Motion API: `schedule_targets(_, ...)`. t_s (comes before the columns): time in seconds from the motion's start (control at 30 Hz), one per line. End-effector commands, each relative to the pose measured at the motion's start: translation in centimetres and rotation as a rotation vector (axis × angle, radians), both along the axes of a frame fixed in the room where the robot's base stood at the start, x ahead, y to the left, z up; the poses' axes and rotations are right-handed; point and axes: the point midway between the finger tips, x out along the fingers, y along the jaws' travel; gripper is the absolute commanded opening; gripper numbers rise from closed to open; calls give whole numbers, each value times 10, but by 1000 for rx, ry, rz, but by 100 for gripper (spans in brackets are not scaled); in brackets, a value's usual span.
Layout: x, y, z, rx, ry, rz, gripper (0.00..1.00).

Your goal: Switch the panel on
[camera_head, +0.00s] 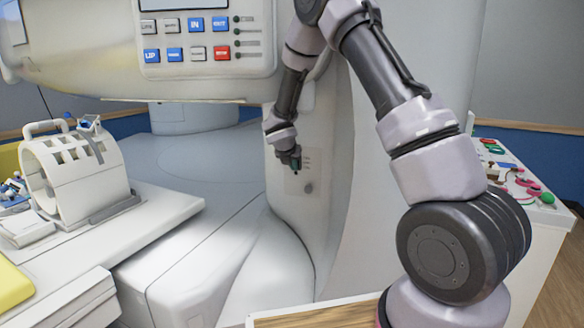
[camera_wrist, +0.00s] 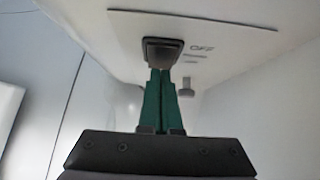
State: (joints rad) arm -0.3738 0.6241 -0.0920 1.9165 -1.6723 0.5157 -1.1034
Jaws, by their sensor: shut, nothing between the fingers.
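The panel (camera_head: 300,184) is a small pale plate on the white magnet housing, with tiny label marks and a round grey knob (camera_head: 308,188) low on it. In the wrist view the panel (camera_wrist: 225,22) fills the top, with a black switch (camera_wrist: 163,50) and the word "OFF" to its right. My gripper (camera_head: 296,165) reaches the panel in the head view. In the wrist view my gripper (camera_wrist: 160,72) has its green fingers together, empty, with the tips at or against the switch's lower edge. Contact and the switch's position cannot be told. The knob also shows in the wrist view (camera_wrist: 187,88).
A button console (camera_head: 205,40) with blue, white and red buttons hangs above left. A white coil (camera_head: 78,165) sits on the patient table (camera_head: 150,212) at left. A white cart (camera_head: 545,225) with coloured items stands at right, behind my arm.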

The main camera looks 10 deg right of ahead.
Motion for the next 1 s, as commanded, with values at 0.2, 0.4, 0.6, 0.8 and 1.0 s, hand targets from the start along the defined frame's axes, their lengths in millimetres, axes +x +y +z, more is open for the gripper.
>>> schedule_targets(0.2, 0, 0, 0, 0, 0, 0, 0)
schedule_targets(0.4, 6, -2, -3, 0, 0, 1, 0)
schedule_targets(0.6, 6, -3, -2, 0, 0, 0, 0)
schedule_targets(0.8, 6, -3, 5, 1, -2, -1, 0)
schedule_targets(1.0, 7, -3, 14, 1, -4, -1, 0)
